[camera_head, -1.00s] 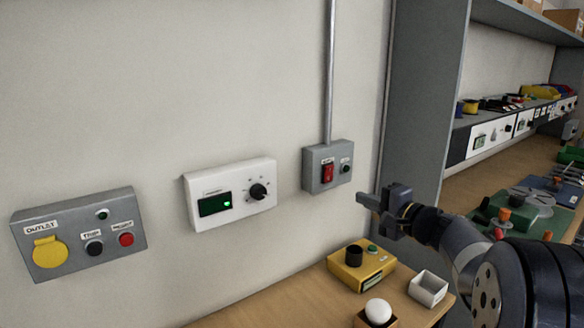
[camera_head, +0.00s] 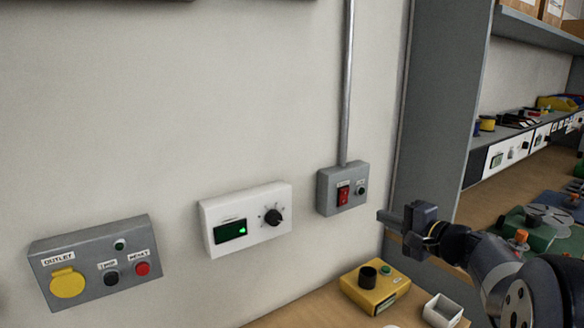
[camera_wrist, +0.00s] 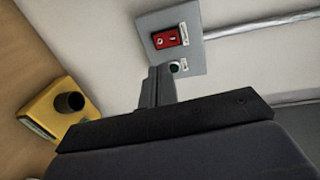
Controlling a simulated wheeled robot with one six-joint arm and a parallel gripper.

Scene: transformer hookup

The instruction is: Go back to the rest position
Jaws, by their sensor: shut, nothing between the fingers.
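My gripper (camera_head: 380,215) is shut and empty. In the head view it is at the right, held in the air in front of the wall, just right of and below the grey switch box (camera_head: 342,189) with a red rocker switch. In the wrist view, my gripper's fingers (camera_wrist: 157,75) point toward the same switch box (camera_wrist: 170,45), with a visible gap not clear. My arm reaches in from the lower right corner of the head view.
The wall holds a white panel (camera_head: 246,218) with a knob and green display, and a grey outlet box (camera_head: 96,263) with a yellow cover. A yellow box (camera_head: 375,288) and a white tray (camera_head: 442,311) sit on the wooden table below. A grey shelf upright (camera_head: 440,120) stands behind my gripper.

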